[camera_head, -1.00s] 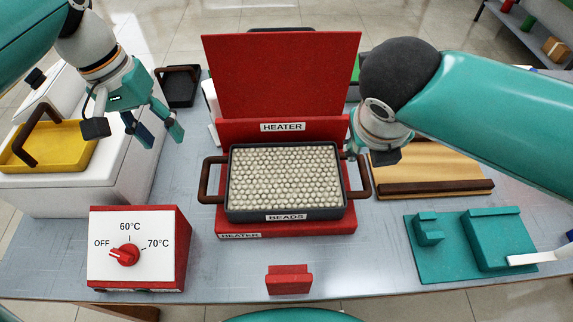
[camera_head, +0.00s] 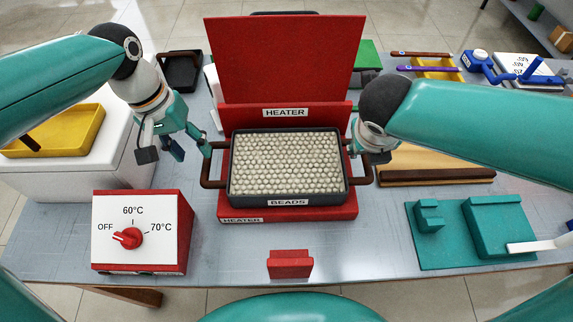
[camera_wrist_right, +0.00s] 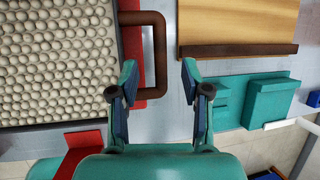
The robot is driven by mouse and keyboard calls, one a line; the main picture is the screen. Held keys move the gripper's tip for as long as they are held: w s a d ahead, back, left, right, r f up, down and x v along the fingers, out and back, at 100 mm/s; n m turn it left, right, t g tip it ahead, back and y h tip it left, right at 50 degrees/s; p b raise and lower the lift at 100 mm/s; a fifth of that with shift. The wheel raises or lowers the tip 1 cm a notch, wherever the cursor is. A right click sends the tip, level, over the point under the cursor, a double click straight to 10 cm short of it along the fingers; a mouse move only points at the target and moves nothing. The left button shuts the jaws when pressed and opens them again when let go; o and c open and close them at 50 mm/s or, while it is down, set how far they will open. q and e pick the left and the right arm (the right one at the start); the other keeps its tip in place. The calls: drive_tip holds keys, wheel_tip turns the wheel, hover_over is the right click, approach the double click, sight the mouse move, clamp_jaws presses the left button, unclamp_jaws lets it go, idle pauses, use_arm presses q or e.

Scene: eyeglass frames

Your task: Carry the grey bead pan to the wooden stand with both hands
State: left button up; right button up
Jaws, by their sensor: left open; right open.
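The grey bead pan (camera_head: 288,199), full of pale beads, sits on the red heater (camera_head: 340,214) with its lid up. It has a brown handle at each side. My left gripper (camera_head: 191,154) is open beside the left handle (camera_head: 206,172), apparently not closed around it. My right gripper is at the right handle (camera_head: 367,168), its fingers mostly hidden in the head view. The wooden stand (camera_head: 435,165) lies right of the heater, with a dark front strip.
A dial box (camera_head: 140,230) stands at front left, its knob toward OFF. A yellow tray (camera_head: 60,130) sits on a white box at left. A teal fixture (camera_head: 470,232) is at front right. A small red block (camera_head: 290,264) is at the front edge.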

sight(205, 165)
use_arm(q)
drive_tip(key=f, duration=0.2)
drive_tip(key=d+f, duration=0.1)
drive_tip(key=f, duration=0.4)
drive_tip(key=shift+d+f, duration=0.1)
drive_tip(key=shift+d, duration=0.15)
use_arm(e)
drive_tip(key=x, duration=0.7)
drive_tip(key=shift+f, duration=0.2)
use_arm(q)
clamp_jaws()
use_arm(e)
clamp_jaws()
drive_tip(key=shift+w, duration=0.1)
use_arm(q)
drive_tip(key=shift+w+r, duration=0.1)
drive_tip(key=shift+r, duration=0.15)
use_arm(e)
drive_tip(key=shift+w+r, duration=0.15)
drive_tip(key=shift+r, duration=0.1)
